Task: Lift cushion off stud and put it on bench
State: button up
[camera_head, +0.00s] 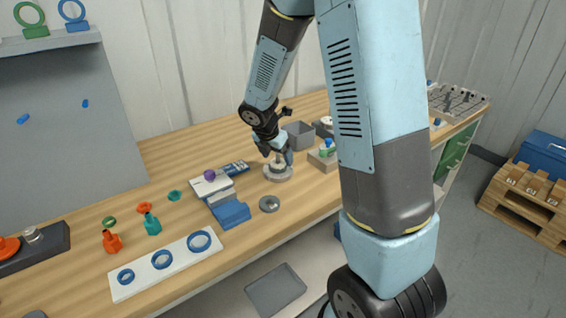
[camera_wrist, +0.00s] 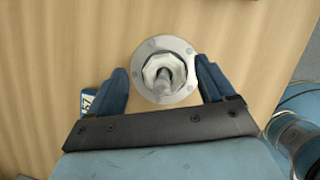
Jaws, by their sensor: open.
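A round grey flange with a bolted rim (camera_wrist: 186,85) lies flat on the wooden bench (camera_wrist: 60,50). A pale angular ring, apparently the cushion (camera_wrist: 148,74), sits on it around an upright metal stud (camera_wrist: 163,80). My gripper (camera_wrist: 162,66) is open, with one blue finger on each side of the flange and cushion. Gaps show between the fingers and the cushion. In the head view the flange (camera_head: 278,176) stands on the bench under my gripper (camera_head: 276,158), which partly hides the cushion and stud.
A white board with blue rings (camera_head: 166,264) is front left. Bare bench shows at the front edge and behind the flange.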

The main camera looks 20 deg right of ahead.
jog(key=shift+w+d+f, duration=0.1)
jog(key=shift+f, duration=0.25)
jog(key=c, duration=1.1)
